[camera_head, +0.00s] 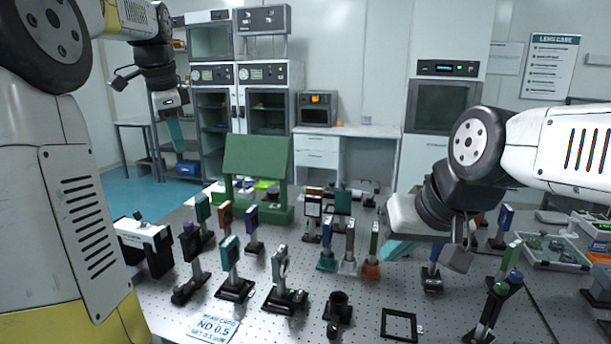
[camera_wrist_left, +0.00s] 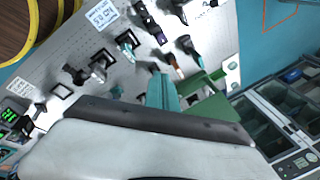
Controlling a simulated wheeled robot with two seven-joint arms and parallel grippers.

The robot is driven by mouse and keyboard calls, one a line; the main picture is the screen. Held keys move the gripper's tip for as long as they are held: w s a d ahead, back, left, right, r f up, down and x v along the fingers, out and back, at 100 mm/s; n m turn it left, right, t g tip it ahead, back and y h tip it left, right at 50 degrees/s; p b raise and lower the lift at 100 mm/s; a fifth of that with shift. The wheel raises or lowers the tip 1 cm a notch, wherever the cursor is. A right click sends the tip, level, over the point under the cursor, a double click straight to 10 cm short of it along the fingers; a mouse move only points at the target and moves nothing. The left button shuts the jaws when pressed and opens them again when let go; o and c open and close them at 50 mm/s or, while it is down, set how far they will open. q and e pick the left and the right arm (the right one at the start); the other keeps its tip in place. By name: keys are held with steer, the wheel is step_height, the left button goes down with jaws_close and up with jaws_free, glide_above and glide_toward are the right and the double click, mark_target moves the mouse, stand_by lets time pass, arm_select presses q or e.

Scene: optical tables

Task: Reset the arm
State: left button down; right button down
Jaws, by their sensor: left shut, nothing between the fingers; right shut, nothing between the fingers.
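My left gripper (camera_head: 177,134) hangs at the upper left in the head view, raised in front of the cabinets. Its teal fingers are together with nothing between them. In the left wrist view the shut teal fingers (camera_wrist_left: 162,92) point over the optical table (camera_wrist_left: 60,50). My right gripper (camera_head: 398,249) is at the right in the head view, low over the optical table (camera_head: 250,322). Its teal fingers are shut and partly hidden behind the wrist housing. Whether they touch anything on the table cannot be told.
Several post-mounted optics stand on the table, among them a teal one (camera_head: 230,250). A green stand (camera_head: 256,160) is at the back left. A black square frame (camera_head: 400,325) lies in front. A tray of parts (camera_head: 550,252) is at the right. A white card (camera_head: 214,328) lies at the front edge.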

arm_select(q)
steer(key=s+d+f+n+t+h, duration=0.1)
steer(key=s+d+f+n, duration=0.4)
steer(key=s, duration=0.6)
steer(key=s+d+f+n+t+h, duration=0.1)
steer(key=s+d+f+n, duration=0.5)
steer(key=s+d, duration=0.4)
steer(key=shift+s+f+t, duration=0.4)
steer(key=shift+s+f, duration=0.35)
steer(key=shift+s, duration=0.25)
